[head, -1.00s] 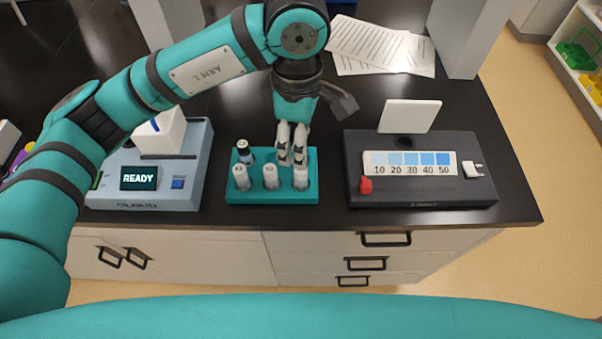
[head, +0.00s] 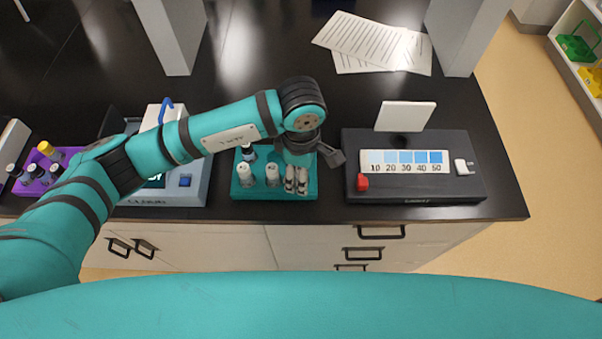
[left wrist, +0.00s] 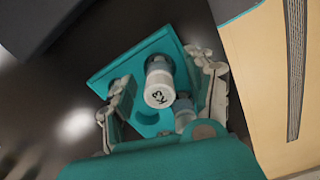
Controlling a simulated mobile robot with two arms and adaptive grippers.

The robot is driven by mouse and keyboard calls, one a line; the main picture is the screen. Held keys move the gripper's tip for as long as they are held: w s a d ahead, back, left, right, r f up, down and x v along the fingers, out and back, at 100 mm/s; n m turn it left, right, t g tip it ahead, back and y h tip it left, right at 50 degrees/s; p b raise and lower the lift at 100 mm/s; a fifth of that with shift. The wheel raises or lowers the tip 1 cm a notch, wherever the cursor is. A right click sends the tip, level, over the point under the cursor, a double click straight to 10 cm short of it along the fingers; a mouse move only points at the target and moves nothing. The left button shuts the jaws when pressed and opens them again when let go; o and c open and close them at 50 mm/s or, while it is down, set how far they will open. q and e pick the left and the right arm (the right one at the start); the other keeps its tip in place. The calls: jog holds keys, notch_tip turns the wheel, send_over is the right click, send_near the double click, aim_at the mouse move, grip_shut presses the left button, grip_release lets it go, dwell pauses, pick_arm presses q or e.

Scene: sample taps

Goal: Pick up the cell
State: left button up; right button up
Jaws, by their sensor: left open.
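A teal rack (head: 246,192) holds small white-capped cells. Two of them, a left one (head: 246,174) and a middle one (head: 272,174), show in its front row in the head view. A dark-bodied vial (head: 248,153) stands behind them. My left gripper (head: 296,181) is over the right end of the rack, pointing down, and hides the cell there. In the left wrist view, a cell marked K3 (left wrist: 159,92) stands upright between the spread fingers of my left gripper (left wrist: 165,97). The gripper is open. Another cell (left wrist: 184,112) is partly hidden beside it. My right gripper is not in view.
A black block with a blue colour scale (head: 405,160) and a white panel (head: 405,116) stands right of the rack. A grey-blue device (head: 190,190) is to the left, with a purple rack (head: 36,187) beyond it. Papers (head: 375,43) lie behind. The counter's front edge is close.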

pick_arm(q)
jog(key=c, duration=1)
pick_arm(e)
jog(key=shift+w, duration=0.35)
pick_arm(q)
jog(key=shift+w+r+b, duration=0.1)
jog(key=shift+r+b, duration=0.3)
jog(key=shift+r, duration=0.05)
notch_tip(320, 180, up, 2)
jog(key=shift+r+b, duration=0.1)
jog(key=shift+b, duration=0.6)
jog(key=s+a+r+b, duration=0.25)
jog(key=s+b, duration=0.25)
jog(key=s, duration=1)
jog(key=r+p, duration=0.1)
jog(key=r, duration=0.1)
jog(key=s+r+p, duration=0.1)
jog(key=r+p, duration=0.1)
jog(key=shift+a+r, duration=0.2)
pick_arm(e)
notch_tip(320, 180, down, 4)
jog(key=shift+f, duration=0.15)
